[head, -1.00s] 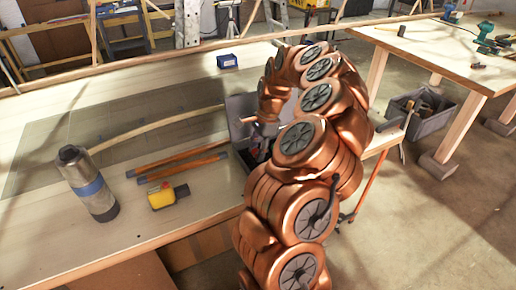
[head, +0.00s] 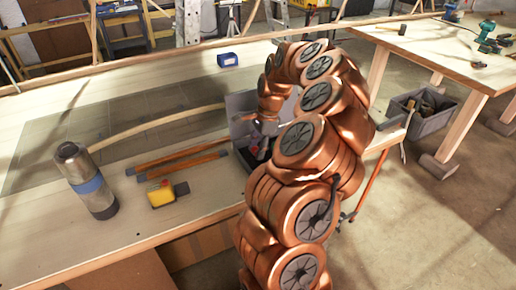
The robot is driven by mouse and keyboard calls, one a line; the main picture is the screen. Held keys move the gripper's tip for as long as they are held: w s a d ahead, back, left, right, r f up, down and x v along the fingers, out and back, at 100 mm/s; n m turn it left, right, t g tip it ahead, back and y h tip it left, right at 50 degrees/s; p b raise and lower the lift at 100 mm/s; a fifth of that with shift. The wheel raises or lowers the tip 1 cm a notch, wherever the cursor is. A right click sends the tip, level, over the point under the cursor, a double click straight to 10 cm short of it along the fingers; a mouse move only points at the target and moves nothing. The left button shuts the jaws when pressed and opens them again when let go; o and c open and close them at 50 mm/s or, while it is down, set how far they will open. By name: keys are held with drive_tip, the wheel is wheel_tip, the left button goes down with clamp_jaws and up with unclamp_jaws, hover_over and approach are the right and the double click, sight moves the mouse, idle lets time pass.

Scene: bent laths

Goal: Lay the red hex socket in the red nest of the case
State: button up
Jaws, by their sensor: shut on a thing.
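The grey case (head: 238,103) stands open near the right end of the workbench, its lid raised at the back. My arm covers much of its inside. My gripper (head: 262,133) points down into or just above the case, partly hidden by my arm. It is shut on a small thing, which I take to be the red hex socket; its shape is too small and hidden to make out. A reddish patch shows in the case below the gripper, but I cannot tell whether it is the socket or the red nest.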

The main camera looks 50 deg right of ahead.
drive_tip(key=shift+f+b, duration=0.7)
idle(0.5)
idle(0.3)
drive_tip(key=o, duration=1.2)
drive_tip(key=shift+r, duration=0.15)
drive_tip(key=shift+r, duration=3.4)
drive_tip(key=shift+a, duration=0.1)
